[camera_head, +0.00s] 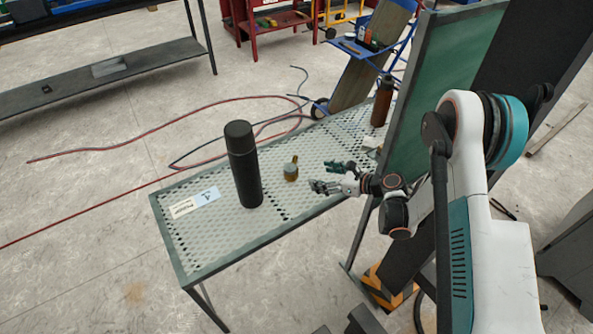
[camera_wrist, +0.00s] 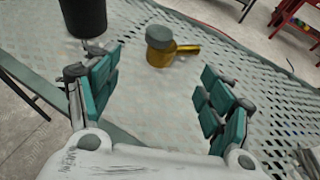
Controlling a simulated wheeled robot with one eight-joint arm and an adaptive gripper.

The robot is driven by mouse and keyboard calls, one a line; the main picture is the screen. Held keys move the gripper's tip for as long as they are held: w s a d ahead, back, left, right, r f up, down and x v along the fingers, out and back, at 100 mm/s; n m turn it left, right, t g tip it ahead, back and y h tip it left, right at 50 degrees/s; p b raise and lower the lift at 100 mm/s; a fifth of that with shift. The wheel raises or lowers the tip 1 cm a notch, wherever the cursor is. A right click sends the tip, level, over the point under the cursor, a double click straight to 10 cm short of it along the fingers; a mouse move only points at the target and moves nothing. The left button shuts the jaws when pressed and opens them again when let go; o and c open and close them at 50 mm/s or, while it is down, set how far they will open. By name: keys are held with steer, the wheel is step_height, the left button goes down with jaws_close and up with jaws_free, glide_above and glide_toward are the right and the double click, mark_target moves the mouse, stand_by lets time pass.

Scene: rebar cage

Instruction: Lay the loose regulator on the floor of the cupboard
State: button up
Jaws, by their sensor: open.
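The loose regulator (camera_head: 291,171), a small brass piece with a grey-green cap and a side stub, stands on the mesh table (camera_head: 190,240). In the wrist view the regulator (camera_wrist: 160,50) is ahead of my fingers, a little left of the middle of the gap. My gripper (camera_head: 328,177) is open and empty, low over the table just right of the regulator. In the wrist view my gripper (camera_wrist: 160,85) has its teal pads wide apart, not touching it. I cannot make out a cupboard floor; a green panel in a dark frame (camera_head: 440,85) stands right of the table.
A tall black flask (camera_head: 243,165) stands left of the regulator. A brown bottle (camera_head: 382,102) stands at the table's far end. A label card (camera_head: 195,202) lies at the near left. Hoses (camera_head: 150,118) lie on the floor behind. The mesh between flask and label is partly clear.

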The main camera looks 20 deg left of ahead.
mark_target(296, 171)
steer(key=b+x, duration=0.2)
steer(key=x, duration=0.6)
steer(key=b+x, duration=0.1)
steer(key=x, duration=0.2)
steer(key=b+x, duration=0.1)
steer(key=x, duration=0.1)
steer(key=shift+w+f+b, duration=0.15)
steer(key=shift+f+b, duration=0.15)
steer(key=shift+b, duration=0.05)
steer(key=shift+d+r, duration=0.1)
jaws_close()
